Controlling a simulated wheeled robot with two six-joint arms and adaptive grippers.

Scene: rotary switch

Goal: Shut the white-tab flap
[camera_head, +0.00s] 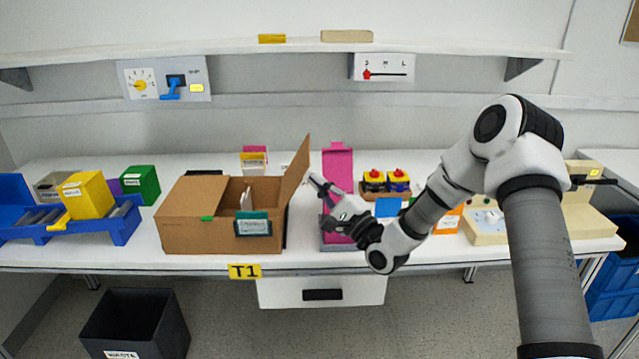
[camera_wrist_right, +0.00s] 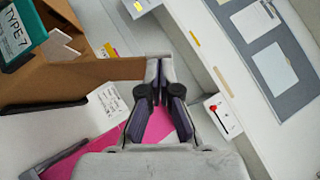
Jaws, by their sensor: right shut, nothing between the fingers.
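A brown cardboard box (camera_head: 180,225) stands on the bench, left of centre. Its left flap (camera_head: 192,193) lies flat over the opening with a green tab on its edge. Its right flap (camera_head: 296,172) stands up, leaning outward to the right; I cannot make out a white tab on it. My right gripper (camera_head: 313,178) is shut and empty, just right of the raised flap. In the right wrist view the fingertips (camera_wrist_right: 159,66) are close to the flap's brown edge (camera_wrist_right: 112,70); I cannot tell whether they touch. My left gripper is not in view.
A teal card (camera_head: 253,224) is at the box's front. A pink stand (camera_head: 338,165) is right behind my right gripper. A yellow box (camera_head: 85,195) on a blue rack is at left. Two red-topped items (camera_head: 386,181) are farther right. A shelf (camera_head: 280,55) runs above.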

